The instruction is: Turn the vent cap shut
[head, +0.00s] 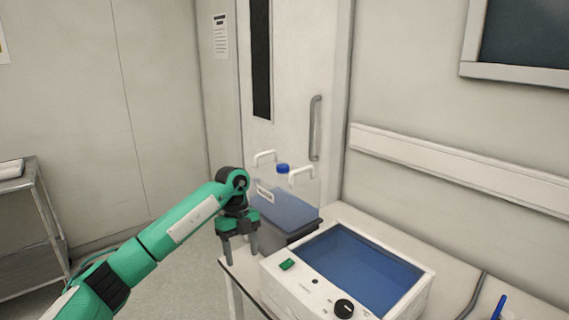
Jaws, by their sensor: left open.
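My left gripper (241,255) is open and empty, fingers pointing down. In the picture it is in front and to the left of the carboy, lower than the cap and apart from it. My green left arm hides part of the carboy's left side. My right gripper is not in view.
A white water bath (279,288) with blue liquid, a green switch and a black knob (344,308) stands on the bench in front of the carboy. A blue pen-like object (499,307) is at the right. A metal cart (45,205) stands at the left.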

